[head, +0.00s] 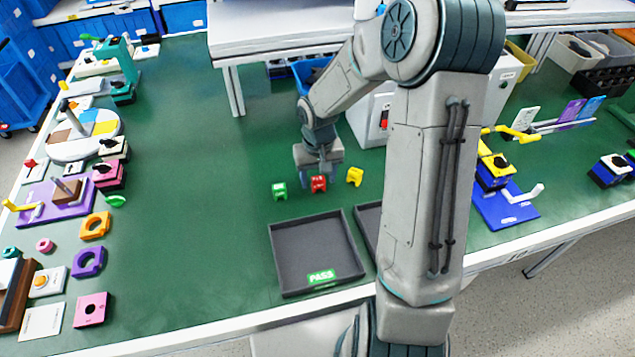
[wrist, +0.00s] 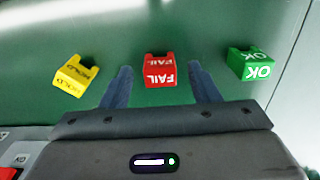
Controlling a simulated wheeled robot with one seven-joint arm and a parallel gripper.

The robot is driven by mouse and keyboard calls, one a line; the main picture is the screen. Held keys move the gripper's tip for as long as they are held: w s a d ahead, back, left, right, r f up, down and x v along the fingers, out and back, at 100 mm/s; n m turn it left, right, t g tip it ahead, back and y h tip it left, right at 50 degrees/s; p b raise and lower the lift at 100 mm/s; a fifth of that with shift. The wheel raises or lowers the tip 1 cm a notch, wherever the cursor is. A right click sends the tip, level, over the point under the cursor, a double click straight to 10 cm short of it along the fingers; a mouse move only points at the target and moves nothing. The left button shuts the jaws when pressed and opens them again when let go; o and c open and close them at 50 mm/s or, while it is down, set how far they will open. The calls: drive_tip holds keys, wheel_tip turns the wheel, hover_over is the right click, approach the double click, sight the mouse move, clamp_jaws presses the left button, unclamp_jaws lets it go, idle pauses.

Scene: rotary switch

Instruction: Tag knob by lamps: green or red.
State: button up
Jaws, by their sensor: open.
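Three small tags stand in a row on the green bench: a green OK tag (head: 279,190), a red FAIL tag (head: 318,184) and a yellow HOLD tag (head: 355,176). My gripper (head: 319,174) is open above the red tag. In the wrist view, the red FAIL tag (wrist: 159,71) lies between the fingers of my gripper (wrist: 162,72), the yellow HOLD tag (wrist: 75,76) left, the green OK tag (wrist: 249,63) right. I cannot tell whether the fingers touch it. A pale cabinet (head: 372,131) with a red part stands behind my arm, which hides much of it; lamps and knob cannot be made out.
A dark tray labelled PASS (head: 317,251) lies at the front edge. A second dark tray (head: 368,222) is mostly hidden by my arm. A blue and yellow box with a black knob (head: 502,162) stands right. Several fixtures line the left side; the bench between is clear.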

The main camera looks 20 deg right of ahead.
drive_tip(key=shift+f, duration=0.55)
drive_tip(key=c, duration=1)
